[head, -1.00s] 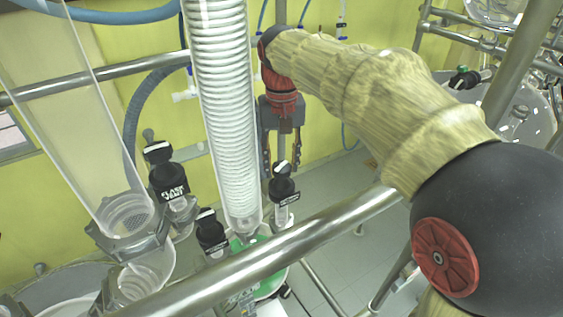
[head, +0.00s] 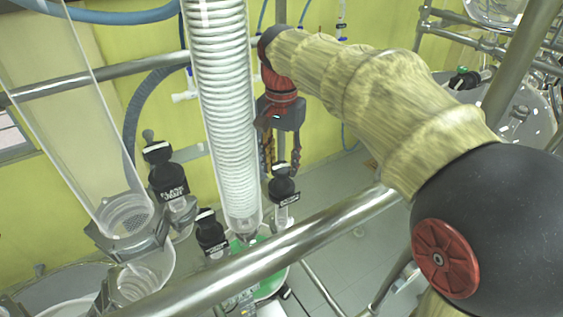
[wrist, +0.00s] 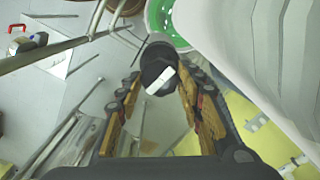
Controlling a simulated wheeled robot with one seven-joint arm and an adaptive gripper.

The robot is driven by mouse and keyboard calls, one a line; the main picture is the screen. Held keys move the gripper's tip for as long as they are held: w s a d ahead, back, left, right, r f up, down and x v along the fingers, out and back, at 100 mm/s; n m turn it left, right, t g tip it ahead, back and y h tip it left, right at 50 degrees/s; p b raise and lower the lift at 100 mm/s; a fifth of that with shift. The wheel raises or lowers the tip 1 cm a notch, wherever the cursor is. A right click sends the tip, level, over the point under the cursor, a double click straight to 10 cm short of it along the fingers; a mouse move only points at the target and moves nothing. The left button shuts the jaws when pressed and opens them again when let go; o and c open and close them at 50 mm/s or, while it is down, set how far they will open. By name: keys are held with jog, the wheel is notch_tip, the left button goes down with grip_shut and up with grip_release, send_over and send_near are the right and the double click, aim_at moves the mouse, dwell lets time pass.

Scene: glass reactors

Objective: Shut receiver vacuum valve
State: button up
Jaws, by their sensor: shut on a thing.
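A black valve knob (head: 283,187) with a white bar on top and a label too small to read stands on a clear glass stem, right of the coiled glass column. My gripper (head: 281,168) reaches down over it, with a finger on either side. In the wrist view the same knob (wrist: 154,62) shows between the tips of my fingers, its white bar slanted. My gripper is shut on this knob. The knob's contact faces are partly hidden by the fingers.
The coiled column (head: 228,120) stands close left of my gripper. A knob labelled flask vent (head: 168,180) and another black knob (head: 211,234) stand further left. A thick metal rail (head: 250,262) crosses in front. Floor shows at the right.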

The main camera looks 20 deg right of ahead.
aim_at(281, 166)
dwell(0.3)
jog(key=o, duration=1.1)
jog(key=shift+o, duration=0.3)
notch_tip(281, 166, up, 12)
